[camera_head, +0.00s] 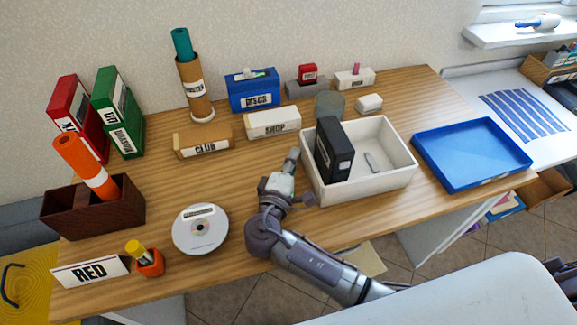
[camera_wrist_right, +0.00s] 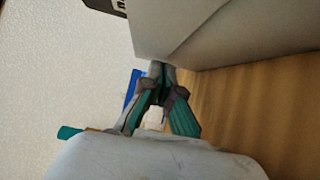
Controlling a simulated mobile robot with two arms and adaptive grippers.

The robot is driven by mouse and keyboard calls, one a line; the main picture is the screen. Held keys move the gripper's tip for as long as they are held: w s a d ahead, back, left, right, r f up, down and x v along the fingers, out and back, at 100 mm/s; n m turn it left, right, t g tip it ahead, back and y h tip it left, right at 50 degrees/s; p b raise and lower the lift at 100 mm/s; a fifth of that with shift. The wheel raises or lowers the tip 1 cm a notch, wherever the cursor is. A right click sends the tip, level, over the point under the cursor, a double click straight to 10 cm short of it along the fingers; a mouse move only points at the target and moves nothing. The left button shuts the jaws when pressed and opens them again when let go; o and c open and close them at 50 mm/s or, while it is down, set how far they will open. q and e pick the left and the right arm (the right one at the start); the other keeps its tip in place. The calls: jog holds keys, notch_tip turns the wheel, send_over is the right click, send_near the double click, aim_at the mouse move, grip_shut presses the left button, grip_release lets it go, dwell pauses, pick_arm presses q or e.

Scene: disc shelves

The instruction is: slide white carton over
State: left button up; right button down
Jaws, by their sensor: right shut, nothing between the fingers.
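The white carton (camera_head: 372,192) is an open box on the wooden table, right of the middle. A black binder (camera_head: 333,150) stands inside it on the left, and a small grey item (camera_head: 371,162) is inside to the right. My right gripper (camera_head: 292,157) is shut and empty, low beside the carton's left wall. In the right wrist view the fingertips (camera_wrist_right: 161,70) are close by the pale carton wall (camera_wrist_right: 235,35); I cannot tell whether they touch it. My left gripper is not in view.
A blue tray (camera_head: 470,188) lies right of the carton, with a narrow strip of table between. The SHOP box (camera_head: 273,124), a grey-green round item (camera_head: 330,104) and a small white block (camera_head: 369,103) stand behind. A disc (camera_head: 200,238) lies at the front left.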

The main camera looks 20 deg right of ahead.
jog(key=shift+w+d, duration=0.15)
jog(key=shift+w, duration=0.1)
jog(key=d, duration=0.2)
jog(key=s+d+p, duration=0.1)
jog(key=d, duration=0.2)
jog(key=s+d, duration=0.1)
jog(key=d, duration=0.1)
jog(key=shift+s+d, duration=0.25)
jog(key=shift+f, duration=0.1)
